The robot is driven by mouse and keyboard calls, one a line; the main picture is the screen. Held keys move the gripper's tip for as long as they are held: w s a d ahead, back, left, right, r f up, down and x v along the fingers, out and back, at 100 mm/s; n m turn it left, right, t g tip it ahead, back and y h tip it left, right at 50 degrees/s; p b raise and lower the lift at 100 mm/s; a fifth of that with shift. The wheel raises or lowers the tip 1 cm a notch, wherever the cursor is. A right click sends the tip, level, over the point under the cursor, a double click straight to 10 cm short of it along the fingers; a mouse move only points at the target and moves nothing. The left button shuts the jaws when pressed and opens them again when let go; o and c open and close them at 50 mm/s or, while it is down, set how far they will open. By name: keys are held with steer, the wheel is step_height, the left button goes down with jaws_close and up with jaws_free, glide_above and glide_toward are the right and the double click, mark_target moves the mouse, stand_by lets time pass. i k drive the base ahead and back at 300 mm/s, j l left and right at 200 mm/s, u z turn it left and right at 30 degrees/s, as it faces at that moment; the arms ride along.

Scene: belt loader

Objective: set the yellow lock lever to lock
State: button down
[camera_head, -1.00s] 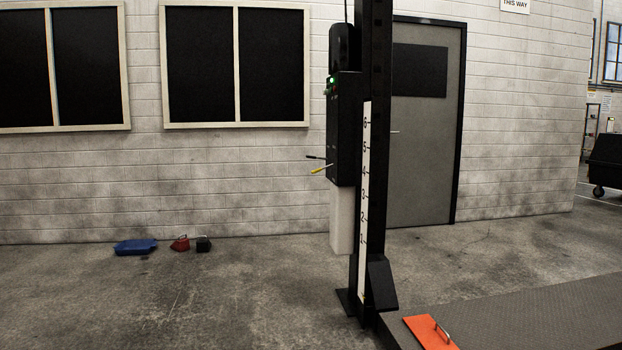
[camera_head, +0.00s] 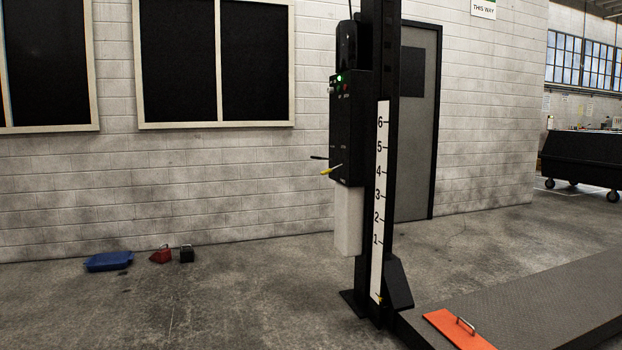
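The yellow lock lever (camera_head: 331,170) sticks out to the left from the lower part of a black control box (camera_head: 348,125). It slopes slightly down toward its left tip. A black lever (camera_head: 319,157) sticks out just above it. The box is mounted on a black post (camera_head: 380,60), with a green light (camera_head: 339,78) lit near its top. The lettering on the box is too small to read. My gripper is not in view.
A white numbered scale (camera_head: 380,205) runs down the post. A grey ramp (camera_head: 540,290) with an orange plate (camera_head: 458,330) lies at the lower right. A blue tray (camera_head: 108,262), a red can (camera_head: 160,255) and a black item (camera_head: 187,254) lie by the wall. The floor at left front is clear.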

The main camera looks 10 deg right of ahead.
mark_target(325, 172)
steer(key=i+j, duration=0.25)
steer(key=i, duration=0.25)
steer(key=i+j, duration=0.25)
steer(key=i, duration=0.2)
steer(key=i+j, duration=0.25)
steer(key=i, duration=0.25)
steer(key=i+l, duration=0.2)
steer(key=i, duration=0.3)
steer(key=i+l, duration=0.2)
steer(key=i, duration=0.25)
steer(key=i+l, duration=0.2)
steer(key=i, duration=0.3)
steer(key=i+l, duration=0.15)
steer(key=i, duration=0.3)
